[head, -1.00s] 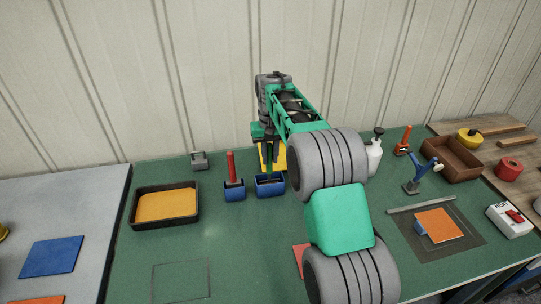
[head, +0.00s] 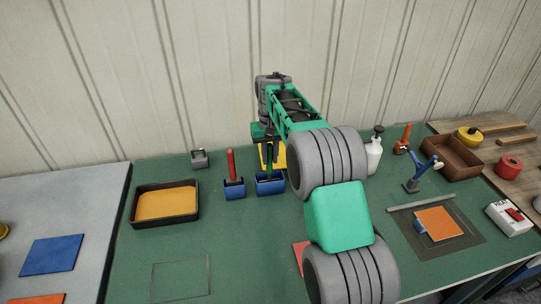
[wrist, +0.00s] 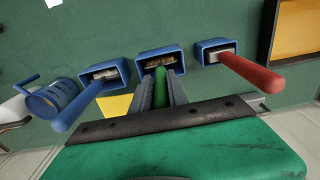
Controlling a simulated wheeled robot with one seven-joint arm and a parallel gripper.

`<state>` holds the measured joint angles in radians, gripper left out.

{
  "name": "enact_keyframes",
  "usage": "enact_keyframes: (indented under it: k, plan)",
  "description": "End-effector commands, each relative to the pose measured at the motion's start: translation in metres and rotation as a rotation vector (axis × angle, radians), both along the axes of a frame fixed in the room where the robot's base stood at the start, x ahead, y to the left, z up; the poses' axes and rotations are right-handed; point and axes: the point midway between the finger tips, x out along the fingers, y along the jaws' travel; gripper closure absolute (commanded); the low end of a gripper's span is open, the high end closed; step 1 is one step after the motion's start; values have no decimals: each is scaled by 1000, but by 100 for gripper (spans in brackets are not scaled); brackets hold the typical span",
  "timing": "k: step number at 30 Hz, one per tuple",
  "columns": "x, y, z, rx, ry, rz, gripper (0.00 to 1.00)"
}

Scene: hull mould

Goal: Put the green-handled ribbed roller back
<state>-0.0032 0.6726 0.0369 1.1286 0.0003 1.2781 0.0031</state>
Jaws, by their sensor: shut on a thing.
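My gripper (wrist: 161,92) is shut on the green handle of the ribbed roller (wrist: 161,78). The handle stands between the fingers, over the middle blue holder (wrist: 143,68). The brownish ribbed head shows inside that holder's opening in the wrist view; how deep it sits is hard to tell. In the head view my gripper (head: 266,138) is above the same blue holder (head: 264,189), with the green handle (head: 268,167) running down into it.
A red-handled tool (wrist: 250,72) stands in a blue holder on one side, and a blue-handled tool (wrist: 78,107) in another on the other side. A black tray of orange material (head: 166,204) lies left. A white bottle (head: 374,155) stands right of my arm.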

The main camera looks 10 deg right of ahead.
Motion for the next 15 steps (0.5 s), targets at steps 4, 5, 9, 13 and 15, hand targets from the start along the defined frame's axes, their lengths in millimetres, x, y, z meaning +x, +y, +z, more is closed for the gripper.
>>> enact_keyframes:
  k: [4,5,9,13,15]
  plan:
    - [0,0,-3,0,-1,0,100]
    - [0,0,-3,0,-1,0,100]
    - [0,0,-3,0,0,0,79]
    - [0,0,-3,0,0,0,68]
    - [0,0,-3,0,0,0,62]
